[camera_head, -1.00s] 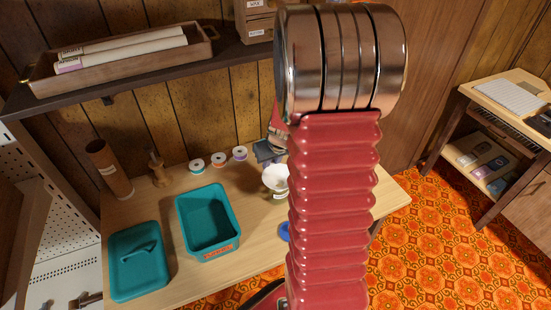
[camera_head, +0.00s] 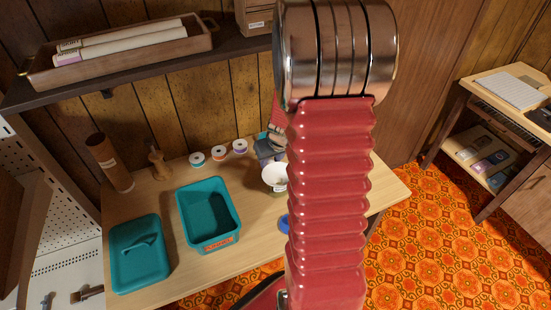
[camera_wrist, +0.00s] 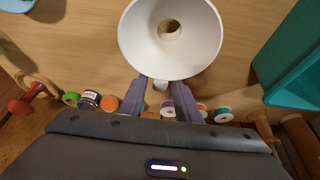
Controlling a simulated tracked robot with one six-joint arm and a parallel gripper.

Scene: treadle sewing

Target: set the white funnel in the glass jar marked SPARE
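The white funnel (camera_head: 273,173) is upright, with its wide mouth up, above the right part of the table. It fills the top of the wrist view (camera_wrist: 135,40), its dark spout hole showing. My gripper (camera_wrist: 160,86) is at the funnel's near rim, a finger on each side of a small white piece, and appears closed on it. In the head view my gripper (camera_head: 268,149) is just behind the funnel, partly hidden by my arm. Part of a jar (camera_head: 279,192) shows beneath the funnel. Its marking is unreadable, and I cannot tell whether the spout is in it.
A teal bin (camera_head: 207,212) and its teal lid (camera_head: 139,254) are on the left of the table. Several thread spools (camera_head: 218,154) line the back. A blue item (camera_head: 284,224) lies near the front edge, beside my arm. A shelf (camera_head: 110,80) overhangs the back.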

